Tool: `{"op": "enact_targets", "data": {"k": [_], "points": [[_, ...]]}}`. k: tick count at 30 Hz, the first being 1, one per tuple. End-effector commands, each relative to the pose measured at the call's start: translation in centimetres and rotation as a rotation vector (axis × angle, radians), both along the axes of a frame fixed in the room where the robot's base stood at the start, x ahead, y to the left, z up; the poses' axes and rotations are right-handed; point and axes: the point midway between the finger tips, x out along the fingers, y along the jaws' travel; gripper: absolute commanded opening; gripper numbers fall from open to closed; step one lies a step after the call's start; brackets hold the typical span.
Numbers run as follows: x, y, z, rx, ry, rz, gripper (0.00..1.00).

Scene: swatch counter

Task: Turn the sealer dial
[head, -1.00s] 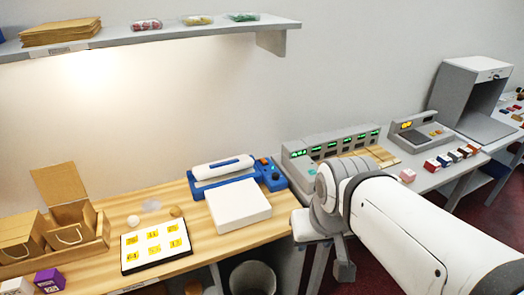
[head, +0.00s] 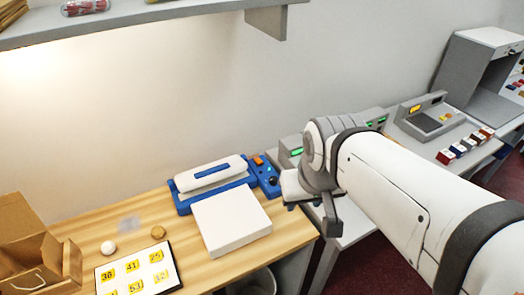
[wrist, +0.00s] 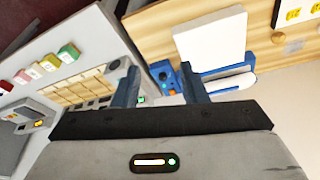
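The sealer is a blue machine with a white bar (head: 208,173) across its top, on the wooden counter. Its blue control box (head: 266,172) is at its right end, with an orange button and a dark dial (head: 273,181). In the wrist view the control box (wrist: 170,84) and dial (wrist: 163,75) show between my fingers, beyond the tips. My gripper (wrist: 159,66) is open and empty. In the head view my gripper (head: 302,204) is just right of the control box, with its fingers small and partly hidden by my wrist.
A white block (head: 231,218) lies in front of the sealer. A number card (head: 137,275) and small round items lie to the left. Grey units with green displays (head: 376,123) stand behind my arm, partly hidden. A shelf (head: 150,18) overhangs above.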

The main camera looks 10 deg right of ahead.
Motion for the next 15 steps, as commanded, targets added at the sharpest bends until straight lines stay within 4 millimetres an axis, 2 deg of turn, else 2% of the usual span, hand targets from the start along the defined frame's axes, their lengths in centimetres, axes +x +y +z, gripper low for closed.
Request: {"op": "enact_targets", "data": {"k": [5, 8, 15], "points": [[1.6, 0.0, -0.3, -0.008, 0.019, 0.028, 0.5], [4.2, -0.6, -0.7, -0.02, 0.048, 0.067, 0.5], [13.4, -0.5, -3.6, -0.056, 0.139, 0.234, 0.5]]}}
